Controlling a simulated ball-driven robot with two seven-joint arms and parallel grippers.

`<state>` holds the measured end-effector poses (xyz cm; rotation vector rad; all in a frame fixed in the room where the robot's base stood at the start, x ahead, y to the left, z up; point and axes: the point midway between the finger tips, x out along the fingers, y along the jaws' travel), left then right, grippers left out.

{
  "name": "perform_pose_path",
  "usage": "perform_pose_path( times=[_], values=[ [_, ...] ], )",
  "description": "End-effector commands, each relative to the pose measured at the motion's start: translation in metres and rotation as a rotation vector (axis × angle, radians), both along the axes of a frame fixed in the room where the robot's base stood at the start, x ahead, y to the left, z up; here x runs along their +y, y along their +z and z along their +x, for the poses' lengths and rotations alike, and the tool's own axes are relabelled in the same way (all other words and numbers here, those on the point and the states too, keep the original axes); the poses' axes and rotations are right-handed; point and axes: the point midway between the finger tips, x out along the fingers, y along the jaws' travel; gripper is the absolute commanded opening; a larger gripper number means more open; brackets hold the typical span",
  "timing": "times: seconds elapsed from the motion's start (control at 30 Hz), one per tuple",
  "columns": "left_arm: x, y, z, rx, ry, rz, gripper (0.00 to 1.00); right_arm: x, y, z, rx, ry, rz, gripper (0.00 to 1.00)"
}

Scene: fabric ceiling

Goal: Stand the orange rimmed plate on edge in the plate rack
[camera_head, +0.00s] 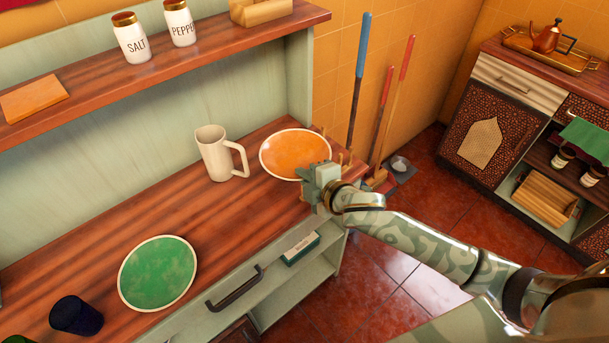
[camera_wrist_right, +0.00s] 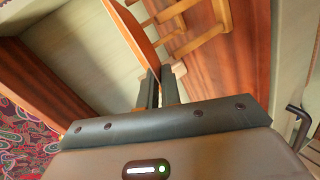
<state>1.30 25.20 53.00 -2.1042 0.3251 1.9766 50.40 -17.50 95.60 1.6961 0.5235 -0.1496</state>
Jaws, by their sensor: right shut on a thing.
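The orange rimmed plate (camera_head: 292,152) has a pale rim and is at the right end of the wooden counter. My right gripper (camera_head: 312,178) is shut on its near right edge. In the right wrist view the plate (camera_wrist_right: 134,30) shows edge-on, running up from between the fingers (camera_wrist_right: 160,88). The wooden plate rack (camera_wrist_right: 195,38) is close beside the plate there. In the head view only a few rack pegs (camera_head: 346,157) show, right of the plate; the rest is hidden. I cannot tell whether the plate touches the rack. My left gripper is not in view.
A cream mug (camera_head: 216,155) stands just left of the orange plate. A green plate (camera_head: 157,273) and a dark cup (camera_head: 76,316) are at the counter's near left. A shelf (camera_head: 190,68) with salt and pepper jars runs above. The counter between mug and green plate is clear.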

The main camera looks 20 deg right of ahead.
Motion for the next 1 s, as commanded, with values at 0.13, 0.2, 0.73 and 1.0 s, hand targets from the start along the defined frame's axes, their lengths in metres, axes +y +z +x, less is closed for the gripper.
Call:
perform_pose_path(
  times=[0.13,0.2,0.73,1.0],
  values=[
    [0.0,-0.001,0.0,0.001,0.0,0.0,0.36,0.0,-0.004,0.0,-0.001,0.0,0.0,0.0],
    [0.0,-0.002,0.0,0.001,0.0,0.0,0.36,0.0,-0.007,0.0,-0.001,0.0,0.0,0.0],
    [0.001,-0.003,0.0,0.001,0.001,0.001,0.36,0.001,-0.016,-0.003,0.015,0.001,-0.002,0.27],
    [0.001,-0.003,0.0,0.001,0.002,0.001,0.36,0.001,-0.017,-0.004,0.019,0.001,-0.002,0.27]
  ],
)
